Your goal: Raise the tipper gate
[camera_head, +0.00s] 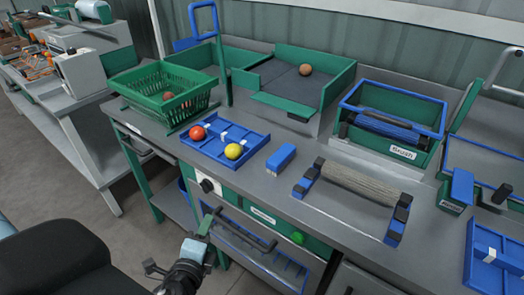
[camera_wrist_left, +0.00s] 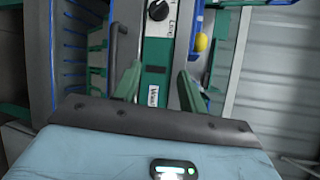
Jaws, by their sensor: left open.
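A green tipper-like tray (camera_head: 335,82) stands at the back of the bench with a low green board (camera_head: 285,104) at its front. One orange-red tomato (camera_head: 305,70) rests on its dark floor. I cannot tell for sure which part is the gate. A blue loop handle (camera_head: 203,20) tops a green post left of the tray. My left gripper (camera_head: 190,240) is open and empty in front of the bench's lower panel, well apart from the tray. In the left wrist view its green fingers (camera_wrist_left: 158,85) stand apart before a labelled panel. My right gripper is not in view.
A green basket (camera_head: 165,95) holds a tomato. A blue sorting tray (camera_head: 222,145) holds a red and a yellow tomato. A blue block (camera_head: 281,157), a roller with blue ends (camera_head: 355,182) and a brush bin (camera_head: 390,130) stand to the right. A dark drawer handle (camera_head: 240,232) juts out near my gripper.

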